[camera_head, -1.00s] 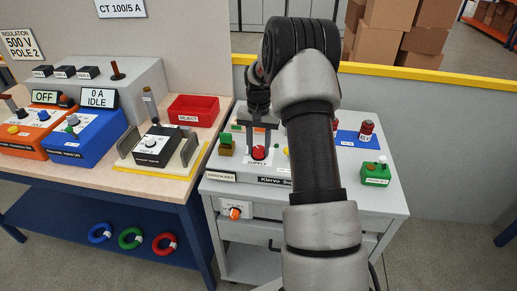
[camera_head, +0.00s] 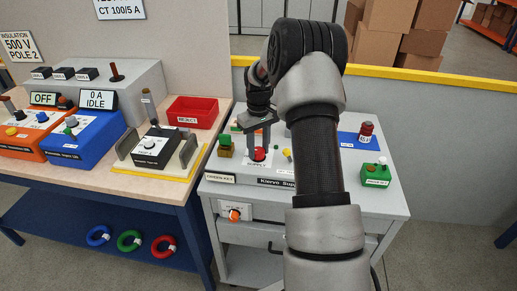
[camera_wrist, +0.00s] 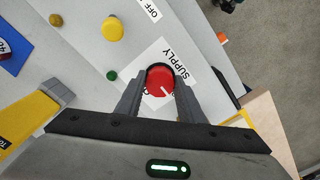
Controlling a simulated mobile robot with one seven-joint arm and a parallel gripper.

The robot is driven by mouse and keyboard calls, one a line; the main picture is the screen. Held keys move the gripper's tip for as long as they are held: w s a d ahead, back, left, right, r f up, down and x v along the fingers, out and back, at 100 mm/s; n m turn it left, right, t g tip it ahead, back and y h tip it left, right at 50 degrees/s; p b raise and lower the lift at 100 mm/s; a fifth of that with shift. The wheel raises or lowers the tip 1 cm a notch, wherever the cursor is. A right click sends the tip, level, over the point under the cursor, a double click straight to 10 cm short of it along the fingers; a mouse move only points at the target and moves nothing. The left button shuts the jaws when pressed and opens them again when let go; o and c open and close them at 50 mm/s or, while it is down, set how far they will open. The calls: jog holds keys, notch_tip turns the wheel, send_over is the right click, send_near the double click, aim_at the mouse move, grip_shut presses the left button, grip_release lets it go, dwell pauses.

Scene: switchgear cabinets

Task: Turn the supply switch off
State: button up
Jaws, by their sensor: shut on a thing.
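The supply switch (camera_head: 259,154) is a round red knob on a white plate lettered SUPPLY, on top of the grey cabinet (camera_head: 222,192). In the wrist view the red knob (camera_wrist: 160,80) sits between the two fingers of my gripper (camera_wrist: 161,85), with a white pointer mark on its face. My gripper also shows in the head view (camera_head: 259,143), coming down over the knob, its fingers on either side and shut on it. Part of the plate lettering is hidden by the knob and fingers; an OFF label (camera_wrist: 152,9) stands on another plate.
A yellow knob (camera_wrist: 113,29) and a small green lamp (camera_wrist: 112,76) are near the switch. A green box (camera_head: 376,174) and a red-topped item on a blue mat (camera_head: 348,138) stand right. The workbench (camera_head: 203,133) with a red tray (camera_head: 192,110) adjoins at left.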

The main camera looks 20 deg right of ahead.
aim_at(259, 150)
jog(key=shift+r+n, duration=0.1)
jog(key=shift+n, duration=0.3)
jog(key=o, duration=1.1)
jog(key=shift+c, duration=0.2)
notch_tip(259, 150, up, 17)
jog(key=shift+r, duration=0.2)
